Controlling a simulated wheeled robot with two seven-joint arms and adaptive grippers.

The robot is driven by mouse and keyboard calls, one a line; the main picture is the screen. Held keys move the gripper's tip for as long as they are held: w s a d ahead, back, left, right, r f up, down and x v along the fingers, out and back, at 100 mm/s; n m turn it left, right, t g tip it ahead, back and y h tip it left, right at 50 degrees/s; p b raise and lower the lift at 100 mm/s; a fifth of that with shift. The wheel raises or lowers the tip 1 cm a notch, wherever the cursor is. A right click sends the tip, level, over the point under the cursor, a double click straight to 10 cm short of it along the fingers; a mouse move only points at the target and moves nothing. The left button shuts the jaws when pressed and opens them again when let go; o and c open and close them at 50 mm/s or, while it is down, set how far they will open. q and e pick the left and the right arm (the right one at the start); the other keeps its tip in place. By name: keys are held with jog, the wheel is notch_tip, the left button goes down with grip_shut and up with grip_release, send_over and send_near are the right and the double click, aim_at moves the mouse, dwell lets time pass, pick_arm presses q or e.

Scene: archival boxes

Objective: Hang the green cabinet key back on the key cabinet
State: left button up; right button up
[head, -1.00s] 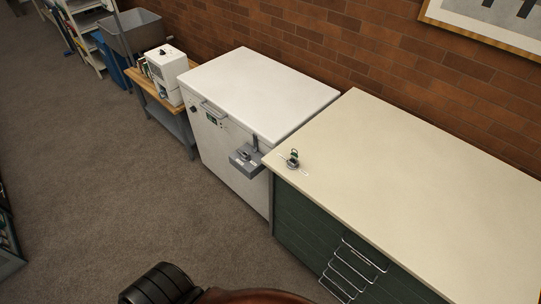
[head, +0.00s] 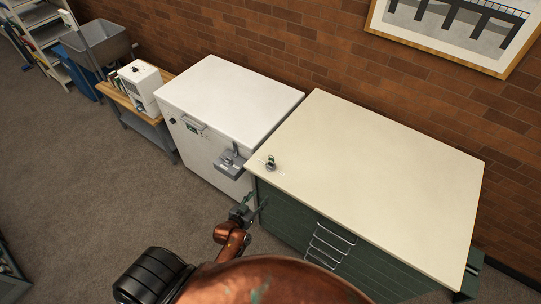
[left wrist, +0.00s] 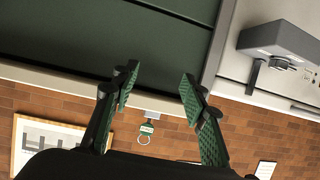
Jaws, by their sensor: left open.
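A small object with a green part and a ring, seemingly the green cabinet key (head: 271,162), stands on the cream worktop near its front left corner. In the left wrist view its green tag (left wrist: 147,129) and ring show beyond the worktop edge, between my fingers in the picture and apart from them. My left gripper (head: 254,207) is open and empty, in front of the green drawer cabinet's left end, below the worktop; it also shows in the left wrist view (left wrist: 157,82). I cannot make out a key cabinet for certain. My right gripper is out of view.
A white chest unit (head: 230,98) adjoins the worktop (head: 380,160) on the left. A grey box (head: 232,166) juts from its front, near my left gripper. Wire handles (head: 328,243) stick out from the green drawers (head: 285,215). Most of the worktop is clear.

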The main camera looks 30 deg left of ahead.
pick_arm(q)
jog(key=t+p, duration=0.2)
send_near(271, 161)
jog(key=s, duration=0.1)
jog(key=shift+w+a+f+b, duration=0.1)
jog(key=shift+w+f+b, duration=0.45)
jog(key=shift+w, duration=0.95)
jog(key=shift+w+d+f+b, duration=0.1)
jog(key=shift+w+b, duration=0.7)
jog(key=shift+w, duration=0.7)
jog(key=shift+w+a+f+b, duration=0.1)
jog(key=shift+w+f+b, duration=0.45)
jog(key=shift+w, duration=0.95)
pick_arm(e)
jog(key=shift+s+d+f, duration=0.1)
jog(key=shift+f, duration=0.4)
pick_arm(q)
jog(key=shift+r, duration=0.2)
jog(key=shift+c, duration=0.5)
